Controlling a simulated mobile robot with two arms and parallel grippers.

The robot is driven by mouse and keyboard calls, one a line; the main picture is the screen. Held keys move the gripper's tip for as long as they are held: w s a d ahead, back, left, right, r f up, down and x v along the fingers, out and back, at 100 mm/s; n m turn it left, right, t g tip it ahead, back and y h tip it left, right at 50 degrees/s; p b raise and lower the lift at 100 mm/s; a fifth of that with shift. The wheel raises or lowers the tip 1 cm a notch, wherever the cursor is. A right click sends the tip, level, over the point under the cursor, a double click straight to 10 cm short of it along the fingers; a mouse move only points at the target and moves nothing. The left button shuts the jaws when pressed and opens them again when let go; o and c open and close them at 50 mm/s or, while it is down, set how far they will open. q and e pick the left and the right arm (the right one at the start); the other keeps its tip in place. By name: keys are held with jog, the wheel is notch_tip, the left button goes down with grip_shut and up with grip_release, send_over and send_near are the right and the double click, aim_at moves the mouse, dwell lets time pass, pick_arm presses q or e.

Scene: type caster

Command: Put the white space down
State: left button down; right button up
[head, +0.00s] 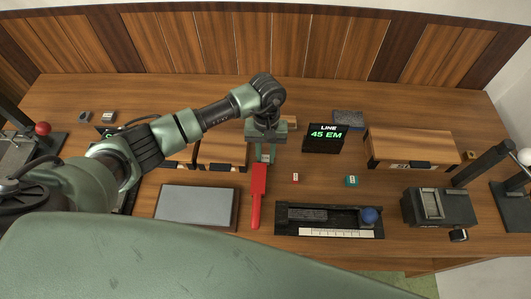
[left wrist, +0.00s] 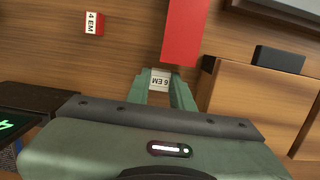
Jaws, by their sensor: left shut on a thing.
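My left gripper (head: 265,154) reaches down over the middle of the table. In the left wrist view its two green fingers (left wrist: 161,88) are shut on a small white space (left wrist: 160,80) marked 6 EM, which reads upside down there. I cannot tell whether the space touches the table. In the head view the white space is hidden by the gripper. The black composing tray (head: 379,233) lies to the right and nearer, with a grey bar, a white ruler strip and a blue ball on it. My right gripper is not in view.
A red block (head: 295,178) marked 4 EM and a teal block (head: 351,181) are to the right. A display (head: 326,138) reads LINE 45 EM. A grey slab (head: 195,205) is left; a dark machine (head: 440,207) stands right.

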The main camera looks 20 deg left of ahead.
pick_arm(q)
jog(key=shift+f+b, duration=0.15)
jog(key=shift+b, duration=0.15)
jog(key=c, duration=1.2)
grip_release()
jog(key=shift+c, duration=0.2)
